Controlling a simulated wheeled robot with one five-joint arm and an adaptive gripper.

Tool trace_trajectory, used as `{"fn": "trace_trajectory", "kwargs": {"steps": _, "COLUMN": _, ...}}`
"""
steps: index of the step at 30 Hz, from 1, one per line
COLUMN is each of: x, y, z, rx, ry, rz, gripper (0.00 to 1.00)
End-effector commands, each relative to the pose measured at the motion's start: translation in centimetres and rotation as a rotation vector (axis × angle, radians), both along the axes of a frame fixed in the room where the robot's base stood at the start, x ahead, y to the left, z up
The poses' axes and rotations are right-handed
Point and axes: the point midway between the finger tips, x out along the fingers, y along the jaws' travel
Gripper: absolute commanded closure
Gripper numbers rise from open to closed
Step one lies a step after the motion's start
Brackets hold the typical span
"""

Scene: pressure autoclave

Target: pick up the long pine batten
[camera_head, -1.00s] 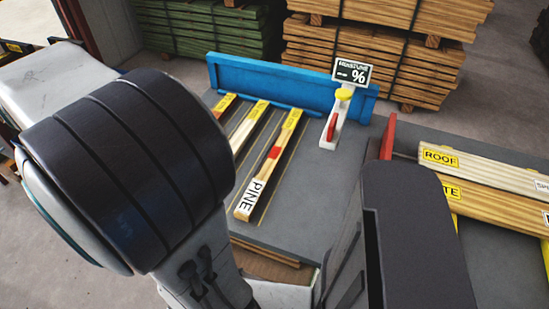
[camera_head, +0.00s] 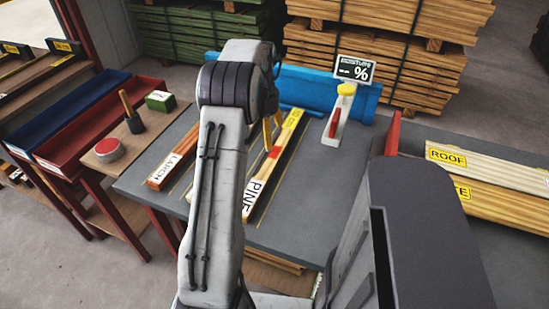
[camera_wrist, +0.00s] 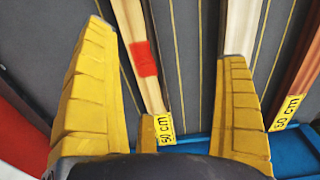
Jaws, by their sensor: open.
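The pine batten (camera_head: 266,178) lies on the grey table, its white PINE label at the near end and a red band midway.
A reddish LARCH batten (camera_head: 172,163) and a pale batten (camera_wrist: 240,30) lie beside it. A blue rail (camera_head: 308,88) closes the far edge. ROOF boards (camera_head: 480,170) lie at right, a cluttered side table (camera_head: 110,160) at left.

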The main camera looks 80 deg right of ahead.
Motion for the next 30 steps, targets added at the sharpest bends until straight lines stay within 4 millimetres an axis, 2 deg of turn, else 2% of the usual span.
{"fn": "trace_trajectory", "kwargs": {"steps": 1, "x": -1.4, "y": -0.4, "z": -0.9, "rx": 0.005, "ry": 0.000, "rz": -0.030, "gripper": 0.07}}
{"fn": "trace_trajectory", "kwargs": {"steps": 3, "x": -2.8, "y": -0.7, "z": -1.5, "rx": 0.010, "ry": 0.000, "rz": -0.059, "gripper": 0.07}}
{"fn": "trace_trajectory", "kwargs": {"steps": 8, "x": -4.3, "y": -1.0, "z": -2.6, "rx": 0.017, "ry": -0.001, "rz": -0.090, "gripper": 0.07}}
{"fn": "trace_trajectory", "kwargs": {"steps": 17, "x": -4.3, "y": -1.0, "z": -4.9, "rx": 0.018, "ry": 0.000, "rz": -0.093, "gripper": 0.07}}
{"fn": "trace_trajectory", "kwargs": {"steps": 30, "x": -4.0, "y": -1.0, "z": -9.3, "rx": 0.018, "ry": 0.000, "rz": -0.092, "gripper": 0.07}}
